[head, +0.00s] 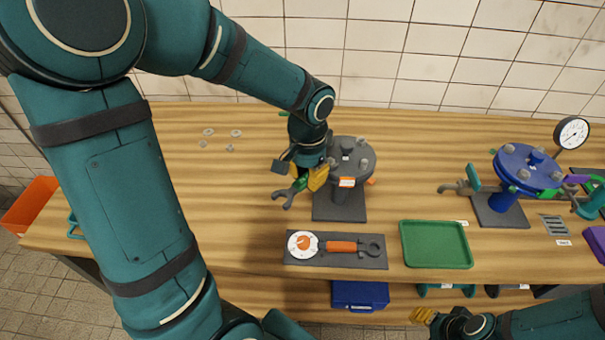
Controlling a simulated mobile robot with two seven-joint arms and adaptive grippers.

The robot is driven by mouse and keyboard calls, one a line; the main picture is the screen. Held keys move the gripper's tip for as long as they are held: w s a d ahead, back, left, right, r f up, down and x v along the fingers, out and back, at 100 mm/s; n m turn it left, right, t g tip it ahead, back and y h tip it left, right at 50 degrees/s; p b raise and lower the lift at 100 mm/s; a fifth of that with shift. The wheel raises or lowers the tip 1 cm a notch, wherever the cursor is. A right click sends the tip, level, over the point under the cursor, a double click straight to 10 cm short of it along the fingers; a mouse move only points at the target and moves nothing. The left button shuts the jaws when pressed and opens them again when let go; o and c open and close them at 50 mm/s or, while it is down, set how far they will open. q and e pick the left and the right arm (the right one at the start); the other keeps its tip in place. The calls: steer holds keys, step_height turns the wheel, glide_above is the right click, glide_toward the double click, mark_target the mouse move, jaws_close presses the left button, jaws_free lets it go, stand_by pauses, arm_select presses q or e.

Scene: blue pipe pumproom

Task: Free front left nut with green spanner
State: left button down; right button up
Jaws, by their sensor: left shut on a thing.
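The grey flange (366,157) stands on a post with a dark base plate (340,213), near the middle of the bench. Several nuts and studs stick up from its top. My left gripper (315,178) is at the flange's left side, with yellow fingertips shut on the green spanner (284,198). The spanner's grey open jaw points down and left, away from the flange; its far end is hidden by the gripper. The front left nut is partly hidden, and I see no spanner jaw around it. My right gripper (423,315) is low at the right, clear of the bench objects; its opening is unclear.
A dark mat (375,262) holds a white-and-orange dial (301,244) and an orange-handled spanner (342,246). An empty green tray (435,244) lies right of it. A blue flange (528,166) with a gauge (572,133) stands right. Loose washers and nuts (236,133) lie back left.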

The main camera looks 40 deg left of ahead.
arm_select(q)
steer(key=d+n+b, duration=0.1)
steer(key=d+n, duration=0.1)
steer(key=n, duration=0.1)
steer(key=shift+r+p, duration=0.3)
steer(key=shift+r, duration=0.1)
stand_by(0.5)
steer(key=shift+r+p, duration=1.3)
steer(key=shift+r, duration=0.4)
steer(key=shift+a, duration=0.1)
